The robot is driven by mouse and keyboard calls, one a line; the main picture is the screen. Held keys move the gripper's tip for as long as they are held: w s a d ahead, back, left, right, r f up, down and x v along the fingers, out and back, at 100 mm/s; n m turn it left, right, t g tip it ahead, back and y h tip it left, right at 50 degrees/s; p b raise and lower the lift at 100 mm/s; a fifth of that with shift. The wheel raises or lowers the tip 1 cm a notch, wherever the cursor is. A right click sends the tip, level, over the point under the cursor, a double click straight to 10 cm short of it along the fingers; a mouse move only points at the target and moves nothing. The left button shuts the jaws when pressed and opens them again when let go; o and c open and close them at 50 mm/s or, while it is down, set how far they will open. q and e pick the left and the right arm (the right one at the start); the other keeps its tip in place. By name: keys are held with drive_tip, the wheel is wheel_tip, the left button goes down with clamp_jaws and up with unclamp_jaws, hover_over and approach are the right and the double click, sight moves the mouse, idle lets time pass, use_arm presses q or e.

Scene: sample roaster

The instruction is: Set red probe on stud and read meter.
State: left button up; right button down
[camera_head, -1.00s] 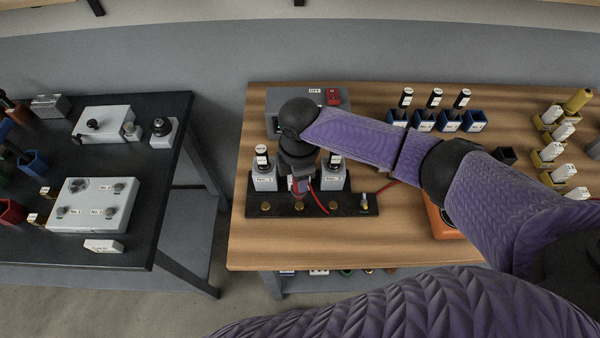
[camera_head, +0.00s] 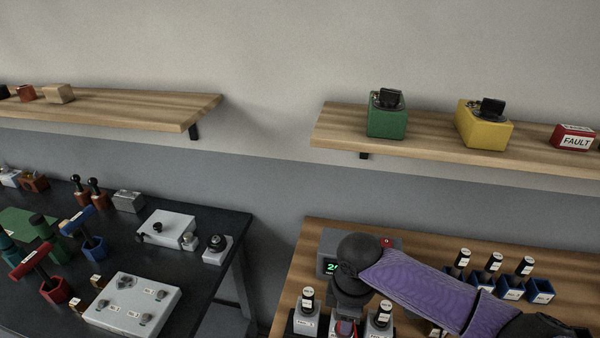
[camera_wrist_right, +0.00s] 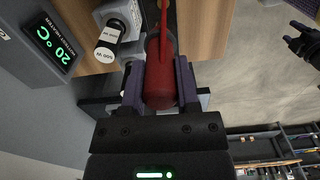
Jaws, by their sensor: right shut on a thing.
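In the wrist view my right gripper (camera_wrist_right: 158,88) is shut on the red probe (camera_wrist_right: 160,76), with a red lead running up from it. In the head view the right gripper (camera_head: 346,326) is at the bottom edge, between two grey blocks with black-topped labelled plugs; the probe's red shows only slightly there. The studs are out of the head view and hidden in the wrist view, so contact cannot be told. No meter can be made out. A dark pronged shape (camera_wrist_right: 303,42) at the wrist view's right may be my left gripper; its state is unclear.
A grey heater box (camera_head: 328,266) has a green display; the wrist view shows it reading 20 °C (camera_wrist_right: 50,42). Blue holders (camera_head: 511,288) with plugs stand right on the wooden bench. A shelf (camera_head: 340,133) above carries a green box, a yellow box and a red FAULT block.

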use_arm(q)
wheel_tip(320, 180, down, 16)
drive_tip(key=s+a+b, duration=0.1)
drive_tip(key=b, duration=1.2)
drive_tip(key=shift+s+r, duration=0.15)
drive_tip(key=shift+r, duration=0.05)
use_arm(e)
drive_tip(key=s+d+m, duration=0.1)
drive_tip(key=m, duration=0.3)
drive_tip(key=s+d+f+m, duration=0.1)
drive_tip(key=m, duration=0.4)
drive_tip(key=s+d+m, duration=0.1)
drive_tip(key=m, duration=0.4)
drive_tip(key=shift+s+d+f, duration=0.15)
drive_tip(key=shift+s, duration=0.25)
